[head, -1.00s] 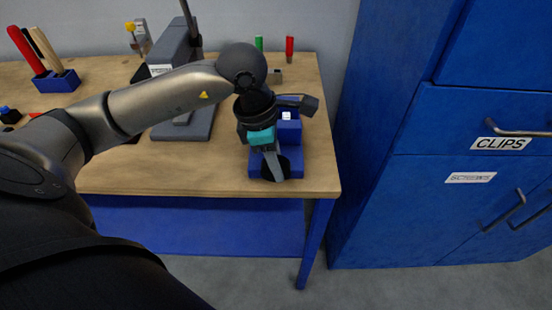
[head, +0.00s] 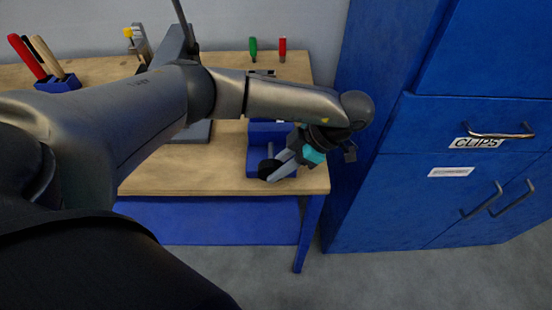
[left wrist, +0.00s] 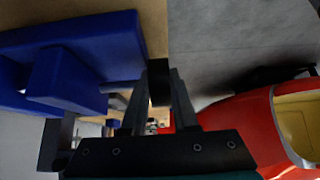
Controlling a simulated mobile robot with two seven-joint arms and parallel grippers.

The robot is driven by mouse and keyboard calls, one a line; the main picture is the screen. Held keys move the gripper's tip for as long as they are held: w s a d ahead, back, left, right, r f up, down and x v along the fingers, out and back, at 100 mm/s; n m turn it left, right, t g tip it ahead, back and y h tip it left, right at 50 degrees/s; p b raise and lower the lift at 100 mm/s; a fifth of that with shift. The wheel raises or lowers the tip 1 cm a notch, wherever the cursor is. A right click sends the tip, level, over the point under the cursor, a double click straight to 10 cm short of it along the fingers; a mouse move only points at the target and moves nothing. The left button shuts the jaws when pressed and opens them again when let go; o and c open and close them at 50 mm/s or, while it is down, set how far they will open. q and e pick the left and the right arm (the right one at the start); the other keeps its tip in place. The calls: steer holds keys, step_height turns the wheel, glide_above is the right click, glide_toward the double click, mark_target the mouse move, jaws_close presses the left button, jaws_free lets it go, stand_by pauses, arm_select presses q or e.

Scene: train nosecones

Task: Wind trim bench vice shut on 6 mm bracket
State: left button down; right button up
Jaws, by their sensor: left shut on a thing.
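The blue trim bench vice (head: 254,158) sits at the front right corner of the wooden bench. It also shows at the left of the left wrist view (left wrist: 75,80). My left gripper (head: 274,169) comes in from the right, low at the vice's front. It is shut on the black handle knob (head: 268,170), which also shows between the fingers in the left wrist view (left wrist: 158,82). I cannot make out the 6 mm bracket or the jaw gap. My right gripper is not in view.
A blue cabinet (head: 400,200) with drawers stands close to the bench's right end, near my left wrist. Green (head: 253,48) and red (head: 282,48) handled tools stand at the back. A blue tool holder (head: 58,84) is at the left. A red object (left wrist: 245,115) shows in the wrist view.

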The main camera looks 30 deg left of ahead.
arm_select(q)
steer(key=shift+w+g+y, duration=0.15)
steer(key=shift+g+y, duration=0.25)
steer(key=shift+y, duration=0.3)
steer(key=shift+d+f+g+y, duration=0.1)
steer(key=shift+f+g+y, duration=0.05)
steer(key=shift+g+y, duration=0.45)
steer(key=shift+f+y, duration=0.1)
steer(key=shift+y, duration=0.6)
steer(key=shift+f+g+y+b, duration=0.1)
steer(key=shift+g+y+b, duration=0.4)
steer(key=shift+g, duration=0.1)
steer(key=shift+f+y+b, duration=0.1)
steer(key=shift+y+b, duration=0.2)
steer(key=shift+y, duration=0.2)
steer(key=c, duration=0.7)
jaws_free()
steer(key=shift+g, duration=0.3)
